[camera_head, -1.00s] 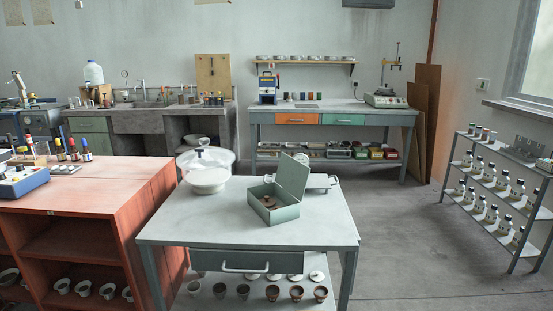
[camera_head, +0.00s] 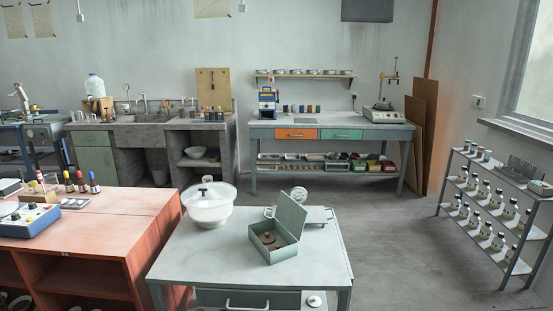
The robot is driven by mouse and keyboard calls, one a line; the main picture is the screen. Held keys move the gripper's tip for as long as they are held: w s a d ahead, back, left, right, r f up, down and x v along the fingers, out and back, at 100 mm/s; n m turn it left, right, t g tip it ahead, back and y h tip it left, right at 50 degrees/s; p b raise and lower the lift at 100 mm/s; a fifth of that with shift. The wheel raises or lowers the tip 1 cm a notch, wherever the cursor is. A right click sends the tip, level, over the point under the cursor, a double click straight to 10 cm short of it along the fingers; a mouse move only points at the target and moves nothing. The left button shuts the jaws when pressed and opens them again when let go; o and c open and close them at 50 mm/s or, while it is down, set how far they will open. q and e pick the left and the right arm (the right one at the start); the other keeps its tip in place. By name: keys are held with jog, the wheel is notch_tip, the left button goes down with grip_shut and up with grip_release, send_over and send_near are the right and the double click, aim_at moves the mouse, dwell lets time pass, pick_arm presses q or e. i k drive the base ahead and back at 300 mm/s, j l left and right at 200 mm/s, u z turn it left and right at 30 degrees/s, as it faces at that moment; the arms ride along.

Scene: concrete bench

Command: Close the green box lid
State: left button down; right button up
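The green box (camera_head: 282,253) sits on the grey table in the middle of the view. Its lid (camera_head: 290,214) stands open, raised upright along the box's right-back side. A few brownish round items (camera_head: 270,239) lie inside the box. Neither of my grippers shows in this view.
The grey table (camera_head: 205,262) has a lidded white bowl (camera_head: 209,204) at its back left and a flat metal device (camera_head: 317,215) behind the box. The table top in front of the box is clear. A red-brown bench (camera_head: 80,230) stands to the left, a bottle rack (camera_head: 490,210) to the right.

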aim_at(289, 213)
jog(key=i+l+u, duration=0.1)
jog(key=u, duration=0.4)
jog(key=l+u, duration=0.15)
jog(key=u, duration=0.3)
jog(key=i+l+u, duration=0.1)
jog(key=l+u, duration=0.4)
jog(key=l, duration=0.7)
jog(key=l+u, duration=0.45)
jog(key=l, duration=0.75)
jog(key=k+l+z, duration=0.15)
jog(key=l, duration=0.4)
jog(key=l+z, duration=0.1)
jog(key=l, duration=0.4)
jog(key=j+z, duration=0.2)
jog(key=j, duration=0.15)
